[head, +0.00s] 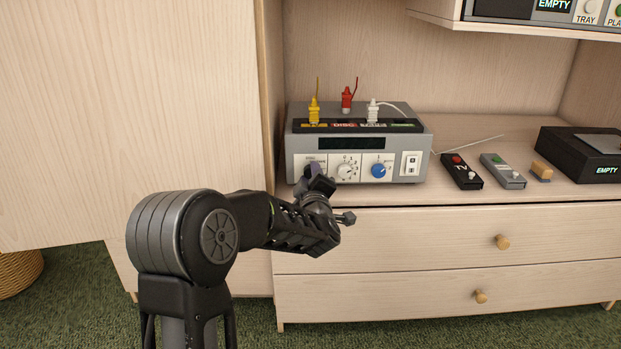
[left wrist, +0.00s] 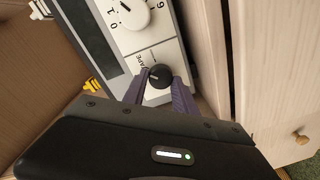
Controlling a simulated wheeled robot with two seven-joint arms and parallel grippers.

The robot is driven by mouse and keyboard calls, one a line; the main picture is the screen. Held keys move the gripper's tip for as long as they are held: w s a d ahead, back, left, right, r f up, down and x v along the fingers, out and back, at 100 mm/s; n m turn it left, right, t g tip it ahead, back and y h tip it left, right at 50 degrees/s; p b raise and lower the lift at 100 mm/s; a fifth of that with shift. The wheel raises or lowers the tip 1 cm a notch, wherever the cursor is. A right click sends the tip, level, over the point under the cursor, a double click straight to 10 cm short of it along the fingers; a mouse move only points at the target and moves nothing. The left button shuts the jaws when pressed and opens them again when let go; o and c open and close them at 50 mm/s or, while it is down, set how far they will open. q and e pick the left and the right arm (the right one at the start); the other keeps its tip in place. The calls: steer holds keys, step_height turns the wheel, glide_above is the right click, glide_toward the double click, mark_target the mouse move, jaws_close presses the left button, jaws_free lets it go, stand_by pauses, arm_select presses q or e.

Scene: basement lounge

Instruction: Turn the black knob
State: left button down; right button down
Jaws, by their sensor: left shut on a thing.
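The black knob (left wrist: 159,76) is on the front panel of a grey box (head: 299,144), at the panel's left end. In the left wrist view it sits between the two purple-grey fingers of my left gripper (left wrist: 160,84), which is shut on it. In the head view my left gripper (head: 316,180) is in front of the box's lower left and hides the black knob. A white knob (head: 346,171) and a blue knob (head: 379,171) sit to its right on the same panel. My right gripper is not in view.
Yellow (head: 314,109), red (head: 347,98) and white (head: 373,112) plugs stand on the box. A black remote (head: 461,171), a grey remote (head: 503,171) and a black case (head: 580,152) lie to its right. A tall wooden panel (head: 130,120) stands at the left.

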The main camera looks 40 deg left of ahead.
arm_select(q)
steer(key=c, duration=1)
jaws_free()
steer(key=p+v, duration=0.2)
steer(key=v, duration=0.6)
